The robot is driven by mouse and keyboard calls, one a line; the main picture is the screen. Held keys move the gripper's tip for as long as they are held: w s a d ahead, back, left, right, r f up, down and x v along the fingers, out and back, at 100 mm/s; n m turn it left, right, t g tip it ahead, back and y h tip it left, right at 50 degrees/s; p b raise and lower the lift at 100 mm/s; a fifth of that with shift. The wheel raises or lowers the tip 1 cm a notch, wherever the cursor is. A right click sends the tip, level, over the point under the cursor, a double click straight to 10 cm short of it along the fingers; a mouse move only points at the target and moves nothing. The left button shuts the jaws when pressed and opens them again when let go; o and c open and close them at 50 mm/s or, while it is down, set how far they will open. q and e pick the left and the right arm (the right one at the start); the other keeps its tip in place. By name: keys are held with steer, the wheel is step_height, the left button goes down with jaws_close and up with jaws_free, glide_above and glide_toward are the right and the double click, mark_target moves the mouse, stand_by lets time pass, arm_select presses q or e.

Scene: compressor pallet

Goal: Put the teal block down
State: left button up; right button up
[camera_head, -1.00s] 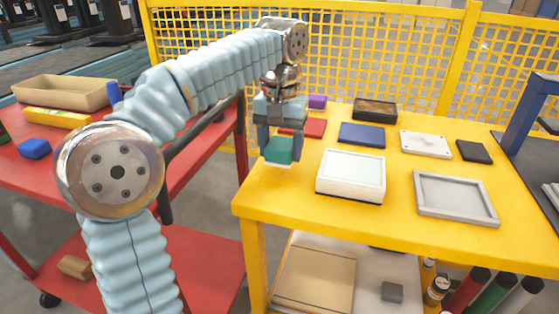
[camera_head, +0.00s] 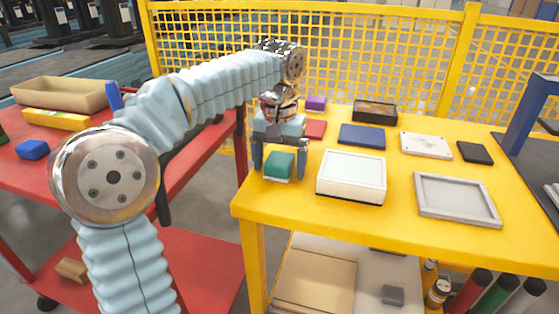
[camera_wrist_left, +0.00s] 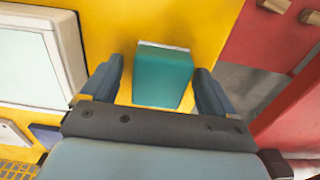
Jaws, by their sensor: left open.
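The teal block (camera_head: 279,166) sits on the yellow table (camera_head: 300,215) near its left edge, with a pale strip along its lower edge. My left gripper (camera_head: 279,172) is open, with one finger on each side of the block. In the left wrist view the teal block (camera_wrist_left: 163,77) lies between the two spread fingers, with yellow gaps on both sides. My right gripper is not in view.
A white box (camera_head: 351,177) stands just right of the block. A red piece (camera_head: 315,129), a purple block (camera_head: 316,102) and a blue plate (camera_head: 362,135) lie behind. A grey tray (camera_head: 456,199) is farther right. A red cart (camera_head: 190,165) stands left of the table.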

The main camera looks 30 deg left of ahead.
mark_target(279, 160)
arm_select(q)
steer(key=shift+r, duration=0.1)
step_height(279, 160, up, 12)
steer(key=p, duration=0.3)
steer(key=shift+p, duration=0.3)
